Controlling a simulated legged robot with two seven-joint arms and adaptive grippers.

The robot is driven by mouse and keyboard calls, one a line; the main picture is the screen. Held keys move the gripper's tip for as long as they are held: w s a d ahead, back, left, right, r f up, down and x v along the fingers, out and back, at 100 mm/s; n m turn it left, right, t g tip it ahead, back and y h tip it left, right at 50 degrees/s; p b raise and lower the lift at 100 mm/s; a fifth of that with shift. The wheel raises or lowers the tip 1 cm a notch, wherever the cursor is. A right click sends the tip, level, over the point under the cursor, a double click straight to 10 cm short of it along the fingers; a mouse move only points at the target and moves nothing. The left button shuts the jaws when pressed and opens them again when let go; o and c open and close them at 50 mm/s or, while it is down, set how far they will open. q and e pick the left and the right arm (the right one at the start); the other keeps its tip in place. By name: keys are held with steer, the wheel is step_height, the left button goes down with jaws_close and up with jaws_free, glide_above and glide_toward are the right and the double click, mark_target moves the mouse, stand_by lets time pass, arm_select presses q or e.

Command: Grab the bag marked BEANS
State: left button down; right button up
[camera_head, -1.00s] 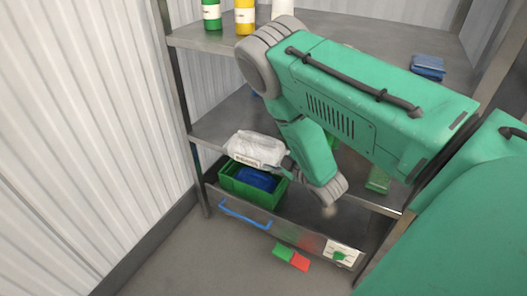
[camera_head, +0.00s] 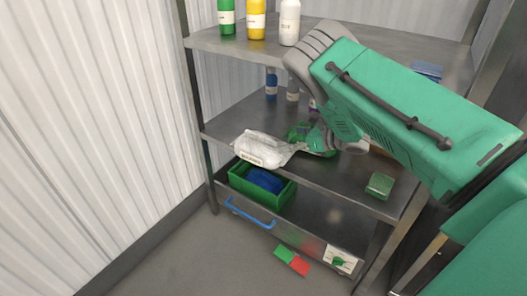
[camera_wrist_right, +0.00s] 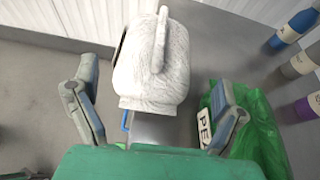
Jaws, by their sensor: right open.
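A white bag (camera_head: 262,148) lies at the front left of the middle shelf; its label is too small to read. It also shows large in the right wrist view (camera_wrist_right: 152,62). My right gripper (camera_head: 303,147) is at the bag's right side. In the wrist view the right gripper (camera_wrist_right: 157,108) is open, with its fingers apart and the white bag ahead between them. A green bag (camera_wrist_right: 262,128), lettered "PE" as far as visible, lies behind the right-hand finger. No BEANS marking is legible. My left gripper is not in view.
A green bin (camera_head: 285,203) with blue contents sits on the lower shelf, below the white bag. A green block (camera_head: 380,185) lies at the middle shelf's right. Bottles (camera_head: 256,18) stand on the top shelf, and several smaller ones further back on the middle shelf.

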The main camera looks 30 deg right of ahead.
mark_target(272, 139)
steer(key=b+x, duration=0.1)
steer(key=x, duration=0.5)
steer(key=shift+w+a, duration=0.3)
steer(key=b+x, duration=0.2)
steer(key=x, duration=0.3)
steer(key=shift+w+d, duration=0.1)
steer(key=shift+w, duration=0.15)
steer(key=shift+r, duration=0.15)
